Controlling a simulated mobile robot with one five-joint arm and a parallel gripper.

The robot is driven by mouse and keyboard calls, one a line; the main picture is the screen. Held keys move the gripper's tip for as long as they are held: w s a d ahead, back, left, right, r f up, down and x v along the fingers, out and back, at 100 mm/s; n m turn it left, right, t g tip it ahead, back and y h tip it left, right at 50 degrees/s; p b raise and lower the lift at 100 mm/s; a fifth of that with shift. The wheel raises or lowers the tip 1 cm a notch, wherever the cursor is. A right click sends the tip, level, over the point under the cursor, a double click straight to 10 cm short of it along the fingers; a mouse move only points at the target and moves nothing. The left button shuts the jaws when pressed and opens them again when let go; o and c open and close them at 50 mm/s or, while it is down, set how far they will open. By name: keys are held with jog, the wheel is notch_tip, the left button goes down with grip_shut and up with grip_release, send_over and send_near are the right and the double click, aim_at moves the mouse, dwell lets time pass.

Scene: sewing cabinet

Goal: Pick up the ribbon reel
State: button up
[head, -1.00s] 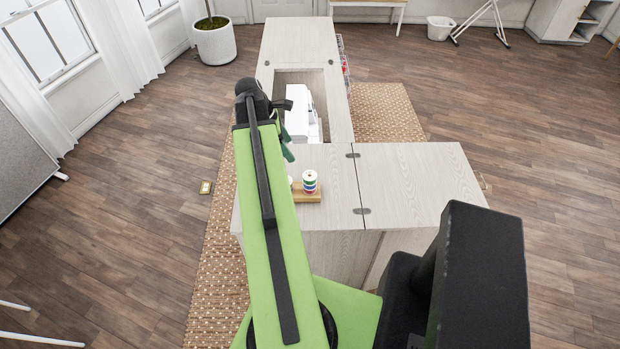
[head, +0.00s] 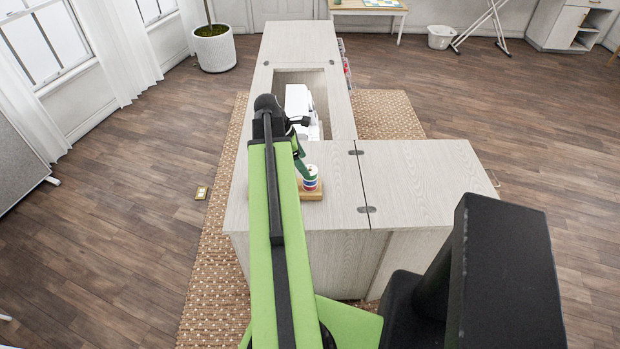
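A small white reel with coloured bands (head: 311,179) stands upright on a wooden tray (head: 314,195) on the cabinet top, and is probably the ribbon reel. My gripper (head: 303,165) is at the end of my green arm, partly hidden behind the dark wrist. A dark green finger shows just left of the reel's top and overlaps it in the picture. I cannot tell whether it touches the reel, or whether the gripper is open or shut. My arm hides the left part of the tray.
The pale wood sewing cabinet (head: 415,185) fills the middle, with a white sewing machine (head: 300,105) in its recess beyond my gripper. A potted plant (head: 214,48) stands further back. The cabinet's right leaf is clear.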

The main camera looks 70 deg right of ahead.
jog(key=b+x, duration=0.3)
jog(key=x, duration=0.2)
jog(key=shift+b, duration=0.4)
jog(key=shift+r, duration=0.2)
jog(key=c, duration=1.4)
jog(key=shift+r, duration=0.1)
notch_tip(320, 180, up, 4)
jog(key=p, duration=0.4)
jog(key=shift+r+p, duration=0.1)
jog(key=shift+p, duration=0.25)
jog(key=s+r+p, duration=0.2)
jog(key=s, duration=0.2)
jog(key=s+a+r+p, duration=0.1)
jog(key=s+r+p, duration=0.1)
jog(key=s, duration=0.1)
jog(key=s+r+p, duration=0.2)
jog(key=s, duration=0.2)
jog(key=shift+s+a+r+p, duration=0.2)
jog(key=shift+s+r+p, duration=0.1)
jog(key=shift+s, duration=0.05)
